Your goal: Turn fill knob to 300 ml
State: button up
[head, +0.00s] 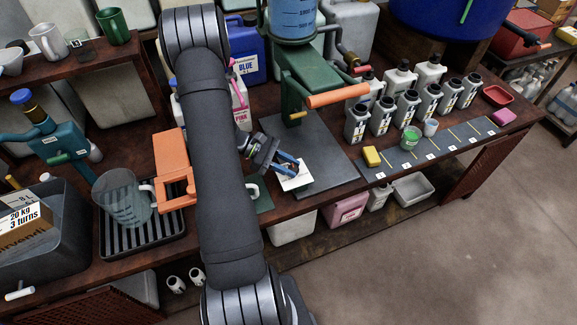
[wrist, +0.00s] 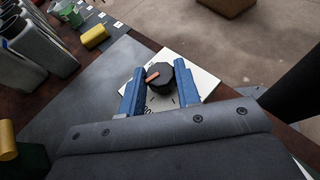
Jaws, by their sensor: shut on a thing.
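The fill knob (wrist: 161,82) is a dark, many-sided knob with an orange pointer mark, in the middle of the wrist view. It sits on a white dial plate (wrist: 203,80) with black tick marks and a partly visible number. The orange mark points to the lower left in the wrist view. My gripper (wrist: 159,84) has its two blue fingers on either side of the knob, shut on it. In the head view my gripper (head: 287,170) is over the white plate (head: 295,182), and the knob is mostly hidden there.
A green dispenser with an orange handle (head: 338,96) stands behind the plate. Several grey bottles (head: 407,105) stand to the right, with a yellow sponge (head: 371,156) and a green cup (head: 411,137) in front. A clear jug (head: 122,197) stands on a rack at the left.

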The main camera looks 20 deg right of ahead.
jog(key=shift+g, duration=0.4)
jog(key=o, duration=1)
notch_tip(320, 180, up, 4)
jog(key=shift+w+r, duration=0.1)
jog(key=shift+r, duration=0.15)
jog(key=s+d+r, duration=0.2)
jog(key=s, duration=0.1)
jog(key=s+d+r, duration=0.1)
jog(key=s+r, duration=0.1)
jog(key=s, duration=0.2)
jog(key=s+d+r, duration=0.2)
jog(key=s, duration=0.1)
jog(key=shift+s+d+r, duration=0.2)
jog(key=shift+d+r, duration=0.05)
jog(key=shift+d, duration=0.1)
